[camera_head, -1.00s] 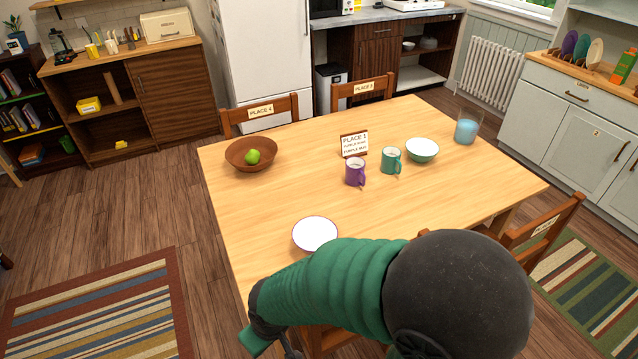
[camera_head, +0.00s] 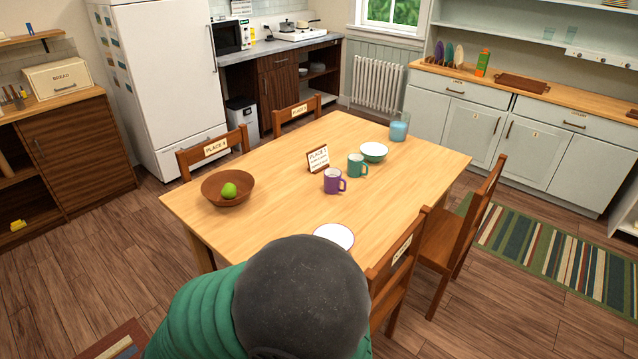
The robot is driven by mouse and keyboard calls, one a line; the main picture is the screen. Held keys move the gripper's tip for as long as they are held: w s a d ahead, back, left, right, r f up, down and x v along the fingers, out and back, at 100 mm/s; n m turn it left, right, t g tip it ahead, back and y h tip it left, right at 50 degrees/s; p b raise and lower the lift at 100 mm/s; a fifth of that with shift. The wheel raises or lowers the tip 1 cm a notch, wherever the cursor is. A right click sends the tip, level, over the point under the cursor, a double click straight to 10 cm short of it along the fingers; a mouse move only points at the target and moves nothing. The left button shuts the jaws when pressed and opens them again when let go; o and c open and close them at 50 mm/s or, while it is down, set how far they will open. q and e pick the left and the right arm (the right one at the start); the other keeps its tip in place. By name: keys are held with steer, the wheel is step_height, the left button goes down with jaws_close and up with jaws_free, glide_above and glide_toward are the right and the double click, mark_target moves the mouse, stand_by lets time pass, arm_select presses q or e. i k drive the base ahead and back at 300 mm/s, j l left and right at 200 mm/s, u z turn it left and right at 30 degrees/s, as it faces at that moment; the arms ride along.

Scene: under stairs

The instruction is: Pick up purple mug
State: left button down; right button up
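The purple mug (camera_head: 333,181) stands upright on the wooden table (camera_head: 410,185), its handle toward the right. A teal mug (camera_head: 356,166) stands just behind it to the right. A small place sign (camera_head: 317,158) stands behind the purple mug to the left. My green arm fills the bottom middle of the view. Neither gripper shows, and nothing is seen touching the purple mug.
A brown bowl (camera_head: 212,195) with a green fruit (camera_head: 229,190) is on the left of the table. Chairs (camera_head: 462,235) edge the table. Striped rug (camera_head: 545,255) and open floor lie right.

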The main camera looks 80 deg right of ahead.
mark_target(336, 183)
steer(key=i+l+z, duration=0.1)
steer(key=i+z, duration=0.25)
steer(key=i, duration=0.15)
steer(key=i+z, duration=0.35)
steer(key=i, duration=0.15)
steer(key=i+j+z, duration=0.15)
steer(key=i+z, duration=0.2)
steer(key=i, duration=0.15)
steer(key=i+l+z, duration=0.25)
steer(key=i+z, duration=0.25)
steer(key=i+l+z, duration=0.15)
steer(key=i+z, duration=0.15)
steer(key=z, duration=0.2)
steer(key=i+j+z, duration=0.1)
steer(key=i+z, duration=0.35)
